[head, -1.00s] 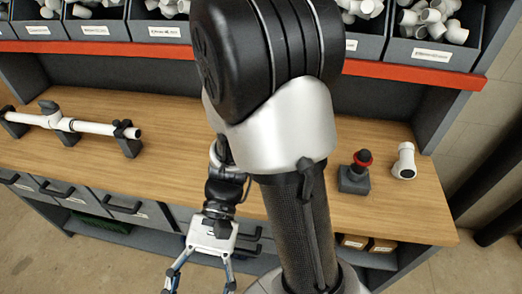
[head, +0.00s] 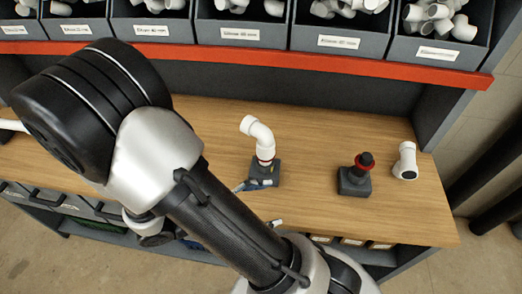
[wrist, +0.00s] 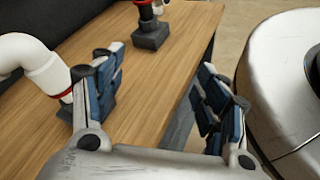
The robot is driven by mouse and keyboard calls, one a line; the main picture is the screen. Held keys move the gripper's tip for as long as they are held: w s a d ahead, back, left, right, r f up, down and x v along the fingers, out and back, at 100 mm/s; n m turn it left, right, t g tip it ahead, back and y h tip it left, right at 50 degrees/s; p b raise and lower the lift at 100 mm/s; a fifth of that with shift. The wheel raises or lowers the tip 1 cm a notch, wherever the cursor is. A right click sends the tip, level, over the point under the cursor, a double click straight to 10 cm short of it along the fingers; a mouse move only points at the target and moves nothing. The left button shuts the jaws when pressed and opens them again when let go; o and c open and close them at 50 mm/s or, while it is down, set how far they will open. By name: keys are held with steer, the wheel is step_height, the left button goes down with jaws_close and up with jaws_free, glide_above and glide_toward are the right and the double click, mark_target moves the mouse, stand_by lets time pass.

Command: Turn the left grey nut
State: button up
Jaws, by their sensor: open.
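I cannot make out a grey nut for certain in either view. A white elbow pipe (head: 259,136) stands upright on a dark grey block (head: 265,174), with a red ring at its foot. It also shows at the left of the wrist view (wrist: 38,68), partly behind one finger. My gripper (wrist: 160,72) is open and empty, its fingers spread over the bench beside the elbow pipe. In the head view my arm hides most of the gripper; fingertips show by the block.
A second dark block (head: 354,183) with a red ring and black top stands to the right, also in the wrist view (wrist: 150,36). A white fitting (head: 405,161) lies beyond it. Bins (head: 338,38) of white fittings line the back above a red rail (head: 300,60). Bare bench lies between.

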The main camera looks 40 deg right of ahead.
mark_target(263, 166)
steer(key=w+f+n+t+h, duration=0.1)
steer(key=w+f+n+t, duration=0.1)
steer(key=f+n+t, duration=0.1)
steer(key=w+f+n+t+h+p, duration=0.1)
steer(key=w+f+n+t, duration=0.2)
steer(key=n+t, duration=0.1)
steer(key=w+a+f+n+t+h, duration=0.1)
steer(key=w+f+n+t, duration=0.1)
steer(key=f+n+t, duration=0.1)
steer(key=shift+w+n+t, duration=0.3)
steer(key=shift+n+t, duration=0.4)
steer(key=shift+n, duration=0.5)
steer(key=shift+w+f+n+t, duration=0.25)
steer(key=shift+f+n+t, duration=0.15)
steer(key=shift+f, duration=0.1)
steer(key=b+x, duration=0.1)
steer(key=x, duration=1.6)
steer(key=shift+d, duration=0.1)
steer(key=shift+w, duration=0.1)
steer(key=shift+c, duration=0.5)
steer(key=c, duration=1)
